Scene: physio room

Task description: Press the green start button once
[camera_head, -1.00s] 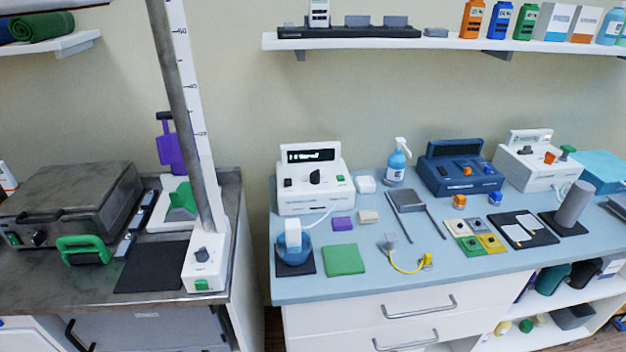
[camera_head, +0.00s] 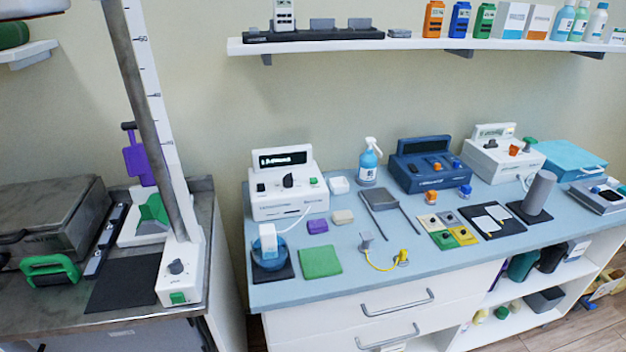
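Several green buttons or green parts show, and I cannot tell from labels which one is the start button. A small green button (camera_head: 313,181) is on the front of the white display device (camera_head: 290,205), right of its black knob (camera_head: 288,181). Another green button (camera_head: 178,298) is low on the white base (camera_head: 173,276) of the tall scale column, under a dark knob. The white device at the back right has a green knob (camera_head: 529,141) on top. Neither of my grippers is in view.
A spray bottle (camera_head: 369,165) and dark blue device (camera_head: 430,170) stand behind. A wall shelf (camera_head: 350,47) hangs above.

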